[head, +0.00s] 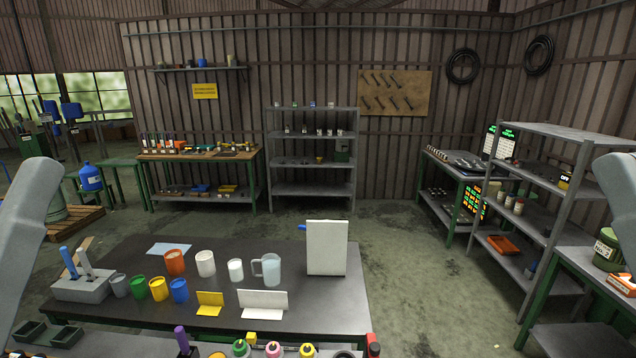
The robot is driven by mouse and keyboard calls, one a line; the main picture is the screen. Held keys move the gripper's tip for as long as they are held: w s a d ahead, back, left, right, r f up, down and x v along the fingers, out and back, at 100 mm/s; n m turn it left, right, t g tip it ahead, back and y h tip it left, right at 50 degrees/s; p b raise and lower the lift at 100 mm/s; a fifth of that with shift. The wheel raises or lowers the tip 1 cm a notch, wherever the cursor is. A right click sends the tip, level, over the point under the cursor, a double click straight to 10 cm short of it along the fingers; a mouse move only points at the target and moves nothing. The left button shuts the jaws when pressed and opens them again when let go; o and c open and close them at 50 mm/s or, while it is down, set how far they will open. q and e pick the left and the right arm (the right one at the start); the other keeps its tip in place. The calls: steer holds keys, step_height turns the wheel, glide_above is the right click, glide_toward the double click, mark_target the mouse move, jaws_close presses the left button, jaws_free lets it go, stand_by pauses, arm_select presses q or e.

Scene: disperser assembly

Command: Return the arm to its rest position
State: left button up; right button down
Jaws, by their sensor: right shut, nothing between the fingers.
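Only grey links of my two arms show in the head view. My left arm link (28,215) comes in at the left edge, and my right arm link (617,190) at the right edge. Both slant down and outward, out of the picture, at roughly matching heights. No fingers of either gripper can be made out, and no object is seen held. Both links appear clear of the dark table (200,330) in front of me.
On the table stand several cups, a clear jug (267,269), a white board (327,247), a yellow card (210,303), a white card (263,302) and a grey tool block (84,286). Grey shelves (560,218) stand at the right. Open floor (420,275) lies right of the table.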

step_height(320, 180, up, 20)
steer(key=p, duration=1.6)
steer(key=shift+w+f, duration=0.15)
